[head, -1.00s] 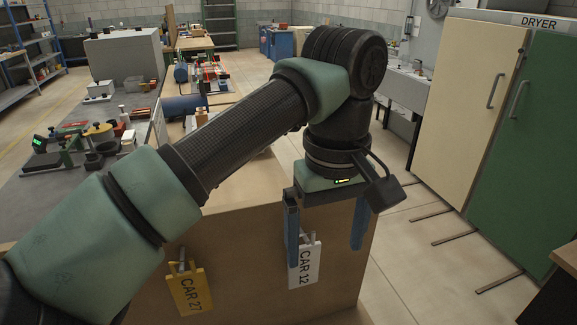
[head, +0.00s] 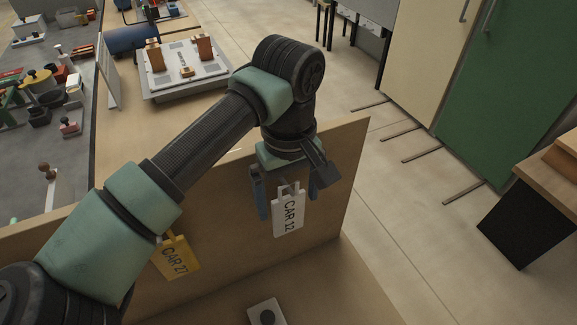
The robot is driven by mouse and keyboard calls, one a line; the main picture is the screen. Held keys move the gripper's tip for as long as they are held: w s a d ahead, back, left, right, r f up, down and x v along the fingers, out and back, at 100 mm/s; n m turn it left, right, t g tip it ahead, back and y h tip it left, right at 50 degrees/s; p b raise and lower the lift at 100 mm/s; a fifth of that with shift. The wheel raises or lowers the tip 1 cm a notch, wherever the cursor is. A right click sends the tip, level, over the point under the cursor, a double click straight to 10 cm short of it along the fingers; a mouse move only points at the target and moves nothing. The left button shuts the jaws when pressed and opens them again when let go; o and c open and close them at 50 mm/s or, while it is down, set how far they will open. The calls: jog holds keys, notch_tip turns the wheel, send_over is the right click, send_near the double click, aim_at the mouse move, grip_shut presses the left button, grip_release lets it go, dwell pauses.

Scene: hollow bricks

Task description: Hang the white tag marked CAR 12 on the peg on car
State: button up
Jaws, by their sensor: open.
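The white tag marked CAR 12 (head: 288,214) hangs against the front of an upright wooden board, its top by a small grey peg (head: 289,187). My gripper (head: 283,196) is open at the tag's upper end. I see no grip on the tag. A yellow tag marked CAR 27 (head: 176,258) hangs to the left on the same board, partly behind my arm. I cannot tell which thing is the car.
The wooden board (head: 345,165) stands upright across the table. A pale plate with a dark knob (head: 267,314) lies in front of it. Behind it is a pale tray with wooden blocks (head: 185,70). A grey bench at left holds several tools. Open floor lies to the right.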

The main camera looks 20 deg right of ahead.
aim_at(288, 231)
jog(key=shift+f, duration=1.65)
jog(key=c, duration=1.3)
jog(key=shift+r, duration=0.15)
jog(key=shift+r, duration=0.35)
jog(key=s, duration=0.7)
jog(key=shift+s+d+r, duration=0.15)
jog(key=shift+s+r, duration=0.1)
jog(key=shift+r, duration=0.15)
